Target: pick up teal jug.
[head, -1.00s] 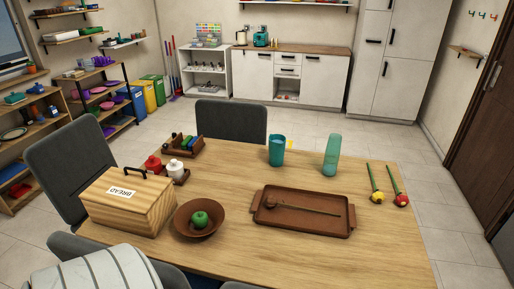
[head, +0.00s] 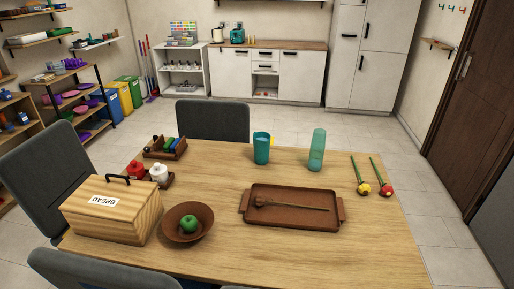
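The teal jug (head: 261,148) stands upright near the far edge of the wooden table (head: 290,257), a little left of a taller translucent teal glass (head: 317,150). The jug is apart from the glass, with clear tabletop between them. Neither of my grippers shows in the head view.
A brown tray (head: 244,206) with a long wooden spoon lies in front of the jug. A bread box (head: 95,220), a bowl (head: 172,236) with a green apple (head: 190,224) and red and white pots are on the left. Chairs (head: 212,120) stand around the table.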

